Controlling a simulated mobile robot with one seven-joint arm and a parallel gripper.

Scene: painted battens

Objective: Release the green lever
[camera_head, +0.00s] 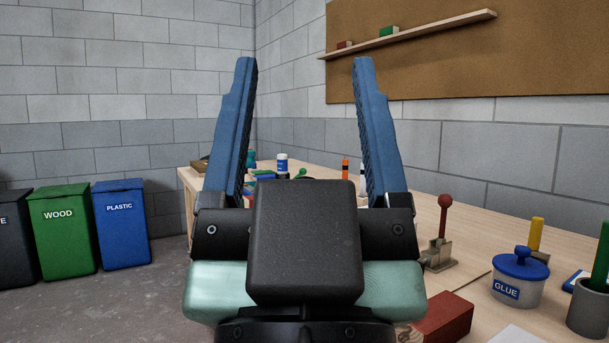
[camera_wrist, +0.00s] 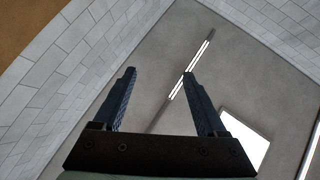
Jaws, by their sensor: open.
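My gripper (camera_head: 304,62) is open and empty. Its two blue fingers point up and stand wide apart in front of the head camera, above the near side of the workbench. In the wrist view my gripper (camera_wrist: 159,72) faces the ceiling with nothing between the fingers. A small green knob (camera_head: 302,172), which may be the top of the green lever, shows on the bench beyond the gripper. Its lower part is hidden behind my gripper, so I cannot tell its position. My gripper is apart from it.
A red-knobbed lever (camera_head: 444,215) stands upright on the wooden bench (camera_head: 480,222) at right. A glue pot (camera_head: 519,277), a grey cup (camera_head: 588,308) and a red block (camera_head: 443,318) are nearby. Green (camera_head: 62,230) and blue bins (camera_head: 123,225) stand left. A shelf (camera_head: 410,35) hangs above.

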